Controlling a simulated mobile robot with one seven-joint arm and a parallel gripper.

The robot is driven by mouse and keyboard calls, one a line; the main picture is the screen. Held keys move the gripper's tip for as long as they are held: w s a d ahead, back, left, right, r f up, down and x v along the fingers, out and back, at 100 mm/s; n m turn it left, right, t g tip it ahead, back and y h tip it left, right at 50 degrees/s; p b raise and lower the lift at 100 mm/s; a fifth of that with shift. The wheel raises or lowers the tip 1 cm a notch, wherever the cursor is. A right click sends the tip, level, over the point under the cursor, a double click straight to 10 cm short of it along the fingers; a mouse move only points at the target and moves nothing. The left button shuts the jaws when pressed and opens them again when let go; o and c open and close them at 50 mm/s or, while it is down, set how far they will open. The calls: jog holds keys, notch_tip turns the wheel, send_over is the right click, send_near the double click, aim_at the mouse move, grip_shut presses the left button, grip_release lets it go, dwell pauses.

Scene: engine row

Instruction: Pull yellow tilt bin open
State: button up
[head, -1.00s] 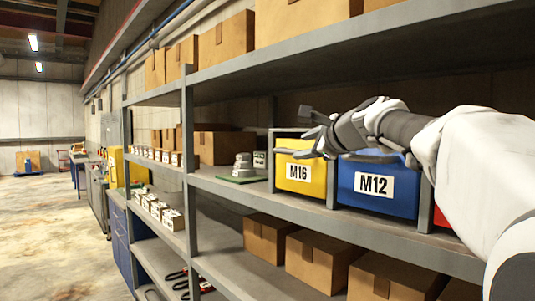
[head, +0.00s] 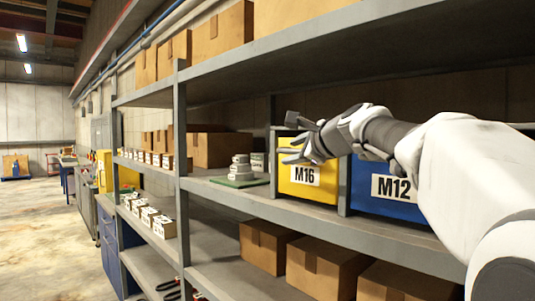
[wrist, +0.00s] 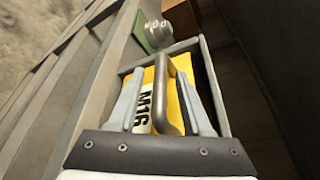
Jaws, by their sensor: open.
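The yellow tilt bin (head: 308,190) with the M16 label stands closed on the middle shelf, in a grey frame. In the wrist view the yellow bin (wrist: 188,110) lies ahead, with a grey bar-shaped handle (wrist: 168,95) on it. My gripper (head: 292,148) is at the bin's upper front in the head view and covers part of its top. In the wrist view my gripper (wrist: 160,98) is open, one finger on each side of the handle. I cannot tell whether the fingers touch the handle.
A blue M12 bin (head: 385,192) is right beside the yellow one, partly behind my arm. Grey parts on a green mat (head: 240,181) lie to the left. The shelf above (head: 330,45) overhangs the bins. Cardboard boxes (head: 325,262) stand on the shelf below.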

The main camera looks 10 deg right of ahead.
jog(key=shift+w+a+f, duration=0.1)
jog(key=shift+w, duration=0.35)
jog(key=shift+s, duration=0.1)
grip_shut()
dwell(1.1)
